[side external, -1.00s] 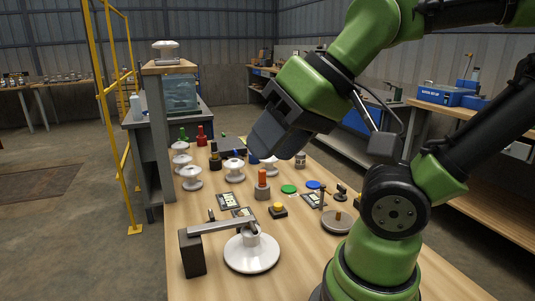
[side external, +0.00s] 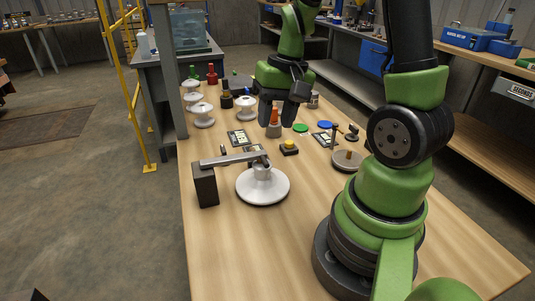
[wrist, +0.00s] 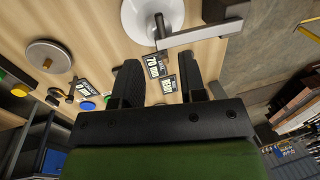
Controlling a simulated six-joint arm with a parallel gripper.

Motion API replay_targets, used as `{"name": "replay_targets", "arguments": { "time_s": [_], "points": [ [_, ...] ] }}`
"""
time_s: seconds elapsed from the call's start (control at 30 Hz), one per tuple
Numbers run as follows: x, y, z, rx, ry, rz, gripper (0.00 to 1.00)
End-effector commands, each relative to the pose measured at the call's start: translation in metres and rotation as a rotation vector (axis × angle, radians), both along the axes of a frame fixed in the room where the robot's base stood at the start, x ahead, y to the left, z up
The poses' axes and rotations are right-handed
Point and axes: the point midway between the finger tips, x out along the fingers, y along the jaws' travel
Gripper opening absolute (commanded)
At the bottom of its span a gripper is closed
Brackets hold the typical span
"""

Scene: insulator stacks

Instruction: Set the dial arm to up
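A white round base (side external: 262,190) stands on the bench with a grey bar (side external: 232,159), seemingly the dial arm, reaching from its centre post leftward to a black upright block (side external: 205,186). The wrist view shows the base (wrist: 136,14) at the top, with the bar (wrist: 205,33) running right. My gripper (side external: 277,118) points down behind the base, apart from the bar. In the wrist view my gripper (wrist: 157,75) is open, with two dark fingers apart and nothing held.
Label cards (side external: 238,138) lie behind the base. An orange-topped post (side external: 274,130) shows between the fingers in the side view. The front bench is clear.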

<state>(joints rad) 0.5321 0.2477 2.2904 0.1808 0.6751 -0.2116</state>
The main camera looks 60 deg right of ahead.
Motion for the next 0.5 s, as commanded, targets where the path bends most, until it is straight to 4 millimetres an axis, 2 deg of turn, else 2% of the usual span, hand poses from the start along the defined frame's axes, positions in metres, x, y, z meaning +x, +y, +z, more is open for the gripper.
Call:
{"name": "replay_targets", "arguments": {
  "time_s": [0.23, 0.5],
  "points": [
    [0.004, 0.007, -0.043, 0.002, 0.010, 0.002, 0.38],
    [0.010, 0.011, -0.071, 0.002, 0.001, 0.004, 0.38]
  ]
}}
